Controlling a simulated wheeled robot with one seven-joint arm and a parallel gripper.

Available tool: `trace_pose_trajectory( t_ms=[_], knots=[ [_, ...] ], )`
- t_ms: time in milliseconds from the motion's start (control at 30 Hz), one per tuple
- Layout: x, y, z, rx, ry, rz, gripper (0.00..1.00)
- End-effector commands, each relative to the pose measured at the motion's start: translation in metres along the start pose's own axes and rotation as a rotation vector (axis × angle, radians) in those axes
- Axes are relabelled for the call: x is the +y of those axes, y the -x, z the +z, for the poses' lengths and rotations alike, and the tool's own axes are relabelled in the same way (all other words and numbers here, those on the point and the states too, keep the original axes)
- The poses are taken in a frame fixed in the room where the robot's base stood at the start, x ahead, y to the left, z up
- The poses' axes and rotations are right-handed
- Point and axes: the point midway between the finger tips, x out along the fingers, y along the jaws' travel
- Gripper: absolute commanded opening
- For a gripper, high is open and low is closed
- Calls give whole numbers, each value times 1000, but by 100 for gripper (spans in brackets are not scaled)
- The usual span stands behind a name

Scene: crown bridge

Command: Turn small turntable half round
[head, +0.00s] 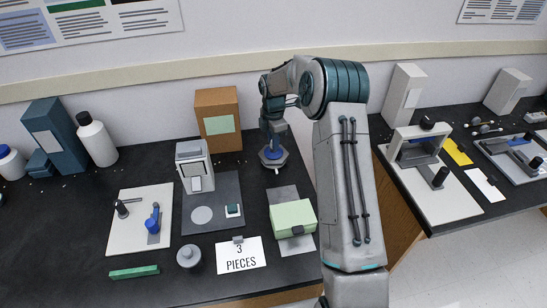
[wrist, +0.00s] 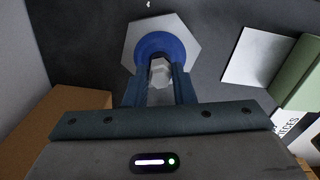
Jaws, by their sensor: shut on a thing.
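The small turntable (head: 271,163) has a grey hexagonal base and a round blue top. It stands on the black bench towards the back, right of the brown box. In the wrist view the blue top (wrist: 160,43) and the hexagonal base (wrist: 133,34) show beyond the fingers. My gripper (head: 270,143) points down over the turntable. In the wrist view my gripper (wrist: 159,75) is shut on a pale grey knob (wrist: 160,73) at the turntable's centre. The fingers hide the knob's sides and part of the blue top.
A brown box (head: 218,118) stands close left of the turntable. A pale green box (head: 292,217) sits on a grey plate in front of it. A grey-white device (head: 194,165) stands further left.

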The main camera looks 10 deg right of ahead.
Motion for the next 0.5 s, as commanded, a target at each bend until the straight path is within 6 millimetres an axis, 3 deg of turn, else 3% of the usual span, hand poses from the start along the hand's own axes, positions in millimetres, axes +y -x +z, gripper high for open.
trace_pose_trajectory(
  t_ms=[167,500],
  knots=[
    [0,1,0,1,136,0,10],
    [0,1,0,1,181,1,10]
  ],
)
